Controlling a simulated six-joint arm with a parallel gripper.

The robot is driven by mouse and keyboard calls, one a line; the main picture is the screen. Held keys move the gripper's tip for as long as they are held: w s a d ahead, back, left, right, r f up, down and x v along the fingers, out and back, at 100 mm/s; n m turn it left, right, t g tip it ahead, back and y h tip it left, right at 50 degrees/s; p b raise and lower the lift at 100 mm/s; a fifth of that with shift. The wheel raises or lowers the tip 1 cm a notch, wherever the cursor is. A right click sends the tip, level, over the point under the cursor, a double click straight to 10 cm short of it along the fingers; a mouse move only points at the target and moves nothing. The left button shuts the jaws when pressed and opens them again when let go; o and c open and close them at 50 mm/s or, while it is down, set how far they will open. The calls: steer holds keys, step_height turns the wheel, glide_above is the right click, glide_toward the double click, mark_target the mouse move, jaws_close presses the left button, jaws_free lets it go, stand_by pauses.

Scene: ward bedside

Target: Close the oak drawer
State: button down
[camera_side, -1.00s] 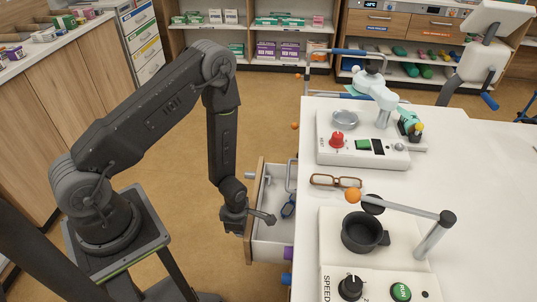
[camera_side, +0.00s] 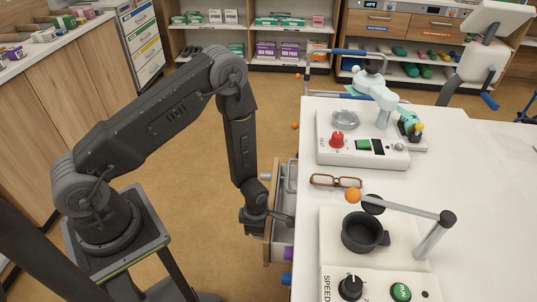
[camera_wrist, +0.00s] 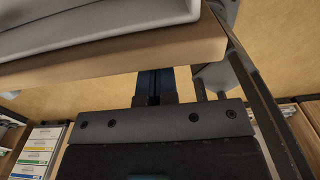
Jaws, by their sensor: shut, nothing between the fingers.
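The oak drawer (camera_side: 273,246) stands partly open from the left side of the white table. Its pale oak front shows at the left and part of its grey inside is visible. The lower arm hides part of the front. In the wrist view the drawer's wooden edge (camera_wrist: 115,62) crosses the upper picture, and the shut gripper (camera_wrist: 153,76) reaches up to it. Whether the fingers touch it I cannot tell.
The white tabletop (camera_side: 470,200) holds brown glasses (camera_side: 336,181) near its left edge, a device with a red knob (camera_side: 337,139) and a stirrer with a dark pot (camera_side: 361,232). The floor (camera_side: 190,190) between the arm and the table is clear.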

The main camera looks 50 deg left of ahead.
steer(key=shift+s+a+r, duration=1)
steer(key=shift+s+a, duration=0.05)
steer(key=shift+a, duration=0.05)
